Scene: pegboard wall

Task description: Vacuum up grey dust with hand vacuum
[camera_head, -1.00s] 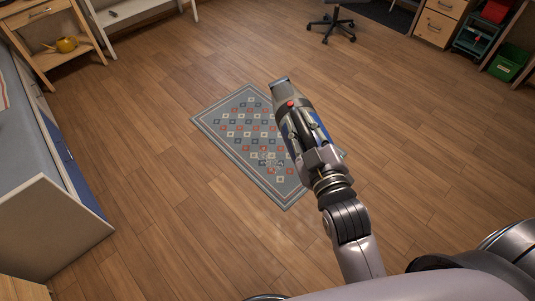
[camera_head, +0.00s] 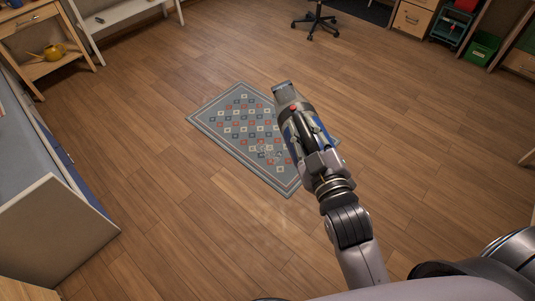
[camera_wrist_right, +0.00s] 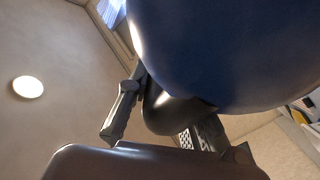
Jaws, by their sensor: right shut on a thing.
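The hand vacuum (camera_head: 297,122), blue and dark with a red button and a clear grey nozzle, is in my right gripper (camera_head: 320,162). The gripper is shut around its body and holds it above the rug's right part, nozzle pointing away from me. In the right wrist view the vacuum's blue body (camera_wrist_right: 225,50) fills the upper right, with the gripper's fingers (camera_wrist_right: 160,125) against it. A fainter pale haze (camera_head: 275,215) shows on the floor in front of the rug. My left gripper is not in view.
The patterned blue-grey rug (camera_head: 225,133) lies flat on the wooden floor. A bed or cabinet with a pale end panel (camera_head: 60,235) stands at left. A wooden shelf with a yellow watering can (camera_head: 55,52) is behind it. An office chair (camera_head: 315,22) stands at the back. Much floor is clear.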

